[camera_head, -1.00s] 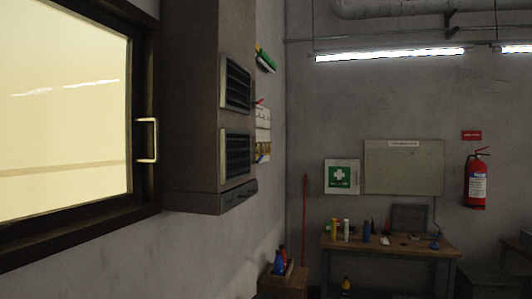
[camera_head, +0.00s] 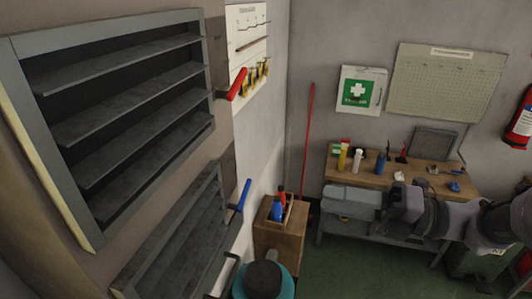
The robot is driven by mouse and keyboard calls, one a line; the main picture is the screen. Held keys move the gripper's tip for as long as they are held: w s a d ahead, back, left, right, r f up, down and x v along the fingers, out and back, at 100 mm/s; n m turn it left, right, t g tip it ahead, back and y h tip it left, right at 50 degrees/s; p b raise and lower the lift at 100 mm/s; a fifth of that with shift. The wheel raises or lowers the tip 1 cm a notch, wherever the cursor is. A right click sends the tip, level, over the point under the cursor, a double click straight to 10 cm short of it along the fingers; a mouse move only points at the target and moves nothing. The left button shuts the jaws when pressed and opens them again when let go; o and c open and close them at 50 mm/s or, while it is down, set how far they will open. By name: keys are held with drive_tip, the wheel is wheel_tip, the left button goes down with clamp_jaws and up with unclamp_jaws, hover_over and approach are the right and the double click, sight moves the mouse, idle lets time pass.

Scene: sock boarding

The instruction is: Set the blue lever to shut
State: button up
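The blue lever (camera_head: 243,194) is on the right side of the lower louvred panel (camera_head: 180,240), at the cabinet's edge. Its blue grip slants upward and a little right, standing out from the panel. My gripper (camera_head: 332,203) is at the end of my arm, which reaches in from the right edge. It points left, in front of the workbench, well to the right of the lever and apart from it. Its fingers are too indistinct to tell whether they are open or shut.
A red lever (camera_head: 237,84) sits above, beside the upper louvred panel (camera_head: 130,110). A small wooden cabinet (camera_head: 281,238) with bottles and a teal round object (camera_head: 264,284) stand below. A workbench (camera_head: 400,178) is behind my arm. Green floor shows between.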

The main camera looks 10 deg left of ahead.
approach(249, 189)
drive_tip(key=a, duration=0.3)
drive_tip(key=a+p, duration=0.1)
drive_tip(key=a, duration=0.3)
drive_tip(key=w+a+p, duration=0.1)
drive_tip(key=a, duration=0.2)
drive_tip(key=shift+a, duration=0.3)
clamp_jaws()
